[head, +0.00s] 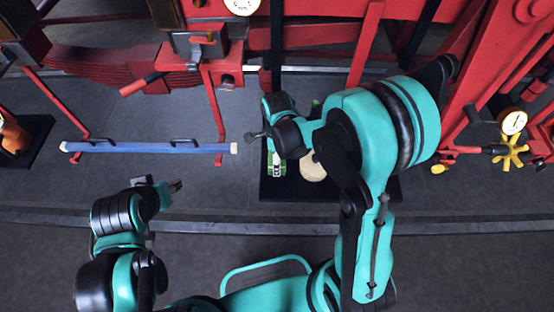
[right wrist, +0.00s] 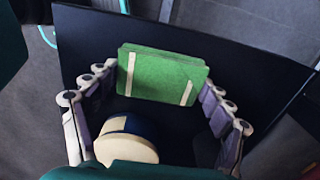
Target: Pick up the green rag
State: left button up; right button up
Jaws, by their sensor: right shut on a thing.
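The green rag (right wrist: 160,75) is a folded green block with pale stripes, in the right wrist view. My right gripper (right wrist: 160,92) has its fingers on either side of the rag, at its left and right edges, and is shut on it. The rag is over or on the dark tray (right wrist: 260,70); I cannot tell if it is lifted. In the head view a green, white-striped patch of the rag (head: 277,168) shows below my right wrist, which hides most of the right gripper. My left gripper (head: 165,184) is away to the left, over bare floor; its opening is unclear.
A round cream-topped tin (right wrist: 125,140) stands beside the rag, near the right gripper. A blue bar with handles (head: 150,147) lies to the left. Red machinery (head: 120,65) lines the back, with a gauge and yellow valve handle (head: 511,152) at right.

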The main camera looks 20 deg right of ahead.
jog(key=shift+r, duration=0.1)
notch_tip(320, 180, up, 5)
jog(key=shift+s+f+p, duration=0.1)
jog(key=shift+f+p, duration=0.1)
jog(key=shift+p, duration=0.7)
jog(key=s+d+r+p, duration=0.2)
jog(key=s+d+r, duration=0.4)
jog(key=s, duration=0.3)
jog(key=shift+s+d+p, duration=0.15)
jog(key=shift+s+p, duration=0.15)
jog(key=shift+s, duration=0.05)
jog(key=shift+r, duration=0.1)
jog(key=shift+o, duration=1.2)
jog(key=shift+c, duration=0.5)
